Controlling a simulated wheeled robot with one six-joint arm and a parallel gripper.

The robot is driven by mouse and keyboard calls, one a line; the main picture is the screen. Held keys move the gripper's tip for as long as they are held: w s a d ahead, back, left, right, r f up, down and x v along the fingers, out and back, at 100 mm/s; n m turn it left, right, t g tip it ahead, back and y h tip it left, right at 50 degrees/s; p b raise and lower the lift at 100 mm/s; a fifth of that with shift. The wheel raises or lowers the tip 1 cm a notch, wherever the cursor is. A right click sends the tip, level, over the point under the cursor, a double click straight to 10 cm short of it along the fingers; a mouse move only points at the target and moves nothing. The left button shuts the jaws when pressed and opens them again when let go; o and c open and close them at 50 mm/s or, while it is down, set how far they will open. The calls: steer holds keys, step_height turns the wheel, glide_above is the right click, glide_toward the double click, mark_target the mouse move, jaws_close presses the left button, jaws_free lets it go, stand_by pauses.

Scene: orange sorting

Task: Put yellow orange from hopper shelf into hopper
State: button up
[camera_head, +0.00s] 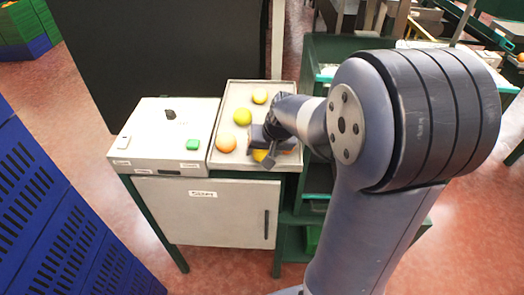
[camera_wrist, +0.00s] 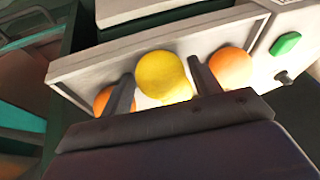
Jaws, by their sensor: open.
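A yellow orange (camera_wrist: 163,75) lies in the shallow pale shelf tray (camera_wrist: 92,74), between the two fingers of my gripper (camera_wrist: 160,67) in the wrist view. My gripper is open, with one finger on each side of this fruit; I cannot tell if they touch it. In the head view, my gripper (camera_head: 267,151) is low over the tray's near right part, and a yellow orange (camera_head: 260,155) shows partly beneath it. I cannot make out the hopper's opening.
An orange fruit (camera_wrist: 232,68) lies just beyond the right finger, and another (camera_wrist: 103,98) is partly hidden by the left finger. A control box (camera_head: 157,135) with a green button (camera_head: 192,145) stands left of the tray. Blue crates (camera_head: 60,215) stand at the left.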

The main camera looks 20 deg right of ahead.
steer(key=shift+f, duration=0.1)
steer(key=c, duration=0.9)
steer(key=shift+o, duration=0.2)
